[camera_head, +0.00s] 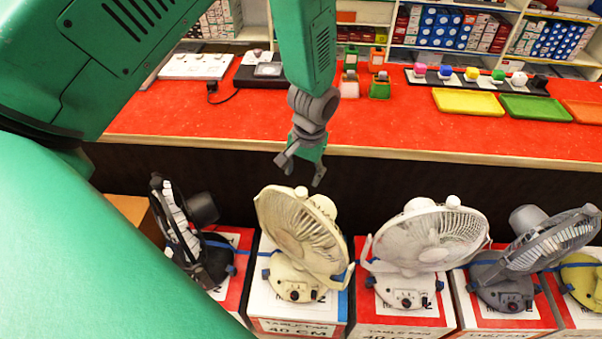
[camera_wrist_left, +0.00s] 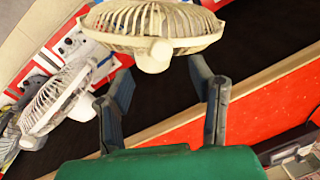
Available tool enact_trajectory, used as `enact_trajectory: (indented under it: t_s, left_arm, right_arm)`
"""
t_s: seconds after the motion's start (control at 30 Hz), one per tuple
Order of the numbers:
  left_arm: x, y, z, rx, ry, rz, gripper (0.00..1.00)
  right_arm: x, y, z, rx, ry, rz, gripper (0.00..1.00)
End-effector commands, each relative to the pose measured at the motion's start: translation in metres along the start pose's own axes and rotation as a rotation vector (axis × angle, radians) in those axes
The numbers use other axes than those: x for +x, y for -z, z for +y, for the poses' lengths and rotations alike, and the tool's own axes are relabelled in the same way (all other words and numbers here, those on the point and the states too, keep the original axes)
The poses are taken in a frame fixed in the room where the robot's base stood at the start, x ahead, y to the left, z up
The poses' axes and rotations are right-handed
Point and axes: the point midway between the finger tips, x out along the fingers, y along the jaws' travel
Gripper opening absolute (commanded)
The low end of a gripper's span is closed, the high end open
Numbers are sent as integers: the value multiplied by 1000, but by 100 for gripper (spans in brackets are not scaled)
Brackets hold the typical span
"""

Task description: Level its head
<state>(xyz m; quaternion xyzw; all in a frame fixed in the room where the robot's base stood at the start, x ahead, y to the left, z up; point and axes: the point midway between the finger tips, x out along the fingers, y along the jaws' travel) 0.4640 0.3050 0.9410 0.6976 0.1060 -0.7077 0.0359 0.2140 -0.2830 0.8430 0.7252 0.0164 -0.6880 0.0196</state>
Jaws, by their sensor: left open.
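The cream table fan (camera_head: 300,232) stands on a box in the head view, its round head tipped back and facing partly upward. My left gripper (camera_head: 301,172) hangs just above and behind this head, open, with nothing between its fingers. In the left wrist view, the cream fan's head (camera_wrist_left: 150,22) and its rear knob (camera_wrist_left: 153,56) show ahead of my open fingers (camera_wrist_left: 164,75); contact cannot be told. The white fan (camera_head: 428,240) to the right is also tipped; it shows in the left wrist view (camera_wrist_left: 57,100) too. My right gripper is out of view.
A dark fan (camera_head: 185,230) stands left of the cream one, a grey fan (camera_head: 545,240) further right, and a yellow-based fan (camera_head: 585,285) at the edge. Behind them runs a red counter (camera_head: 250,120) with coloured trays (camera_head: 468,102). The dark gap before the counter is clear.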

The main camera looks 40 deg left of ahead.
Motion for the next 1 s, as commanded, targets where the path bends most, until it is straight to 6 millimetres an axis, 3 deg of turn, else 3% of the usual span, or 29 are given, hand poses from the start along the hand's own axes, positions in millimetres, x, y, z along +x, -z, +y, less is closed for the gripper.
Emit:
enact_trajectory:
  t_s: [0.1,0.23,0.8,0.9,1.0]
  left_arm:
    - [-19,0,-1,-1,-1,0,49]
    - [-30,0,-1,-1,-1,-3,49]
    - [-33,-1,0,0,0,-3,49]
    - [-24,-6,0,5,-1,-7,49]
    - [10,-23,1,26,-10,-9,49]
  right_arm:
    - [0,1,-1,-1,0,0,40]
    - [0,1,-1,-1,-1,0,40]
    - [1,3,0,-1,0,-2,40]
    - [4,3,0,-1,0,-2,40]
    - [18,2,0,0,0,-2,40]
